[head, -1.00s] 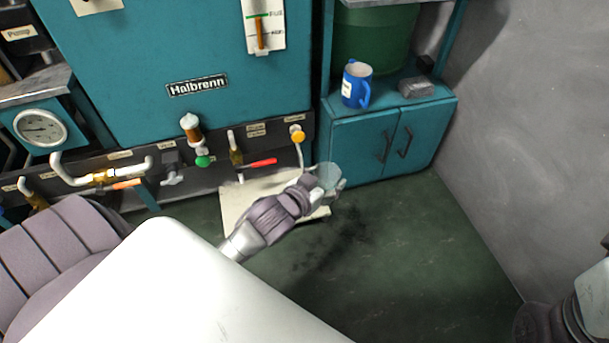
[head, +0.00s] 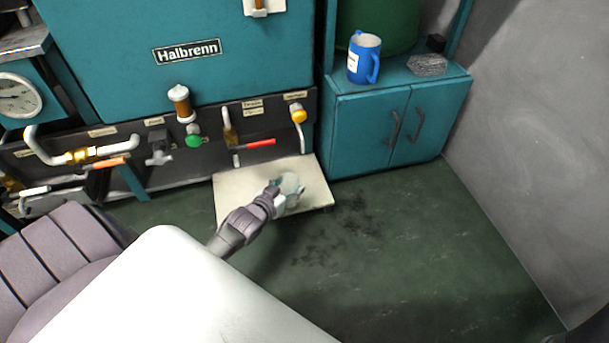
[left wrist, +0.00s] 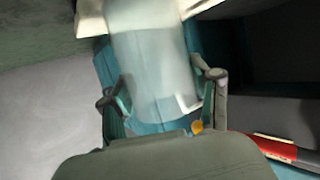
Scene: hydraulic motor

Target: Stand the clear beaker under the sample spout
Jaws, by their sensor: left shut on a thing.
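The clear beaker (head: 291,184) is held in my left gripper (head: 282,193) above the pale board; I cannot tell whether its base touches the board. In the left wrist view the beaker (left wrist: 148,60) sits between the two fingers of the left gripper (left wrist: 160,98), one on each side. The spout (head: 301,138) is a thin pale tube curving down below a yellow knob (head: 298,115) on the dark panel. The beaker is in front of and below the spout, apart from it.
The pale board (head: 230,203) lies low before the panel. A red-handled valve (head: 259,143) is left of the spout, with a green knob (head: 193,140) further left. A blue mug (head: 363,58) stands on the teal cabinet (head: 360,125). The floor at the right is clear.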

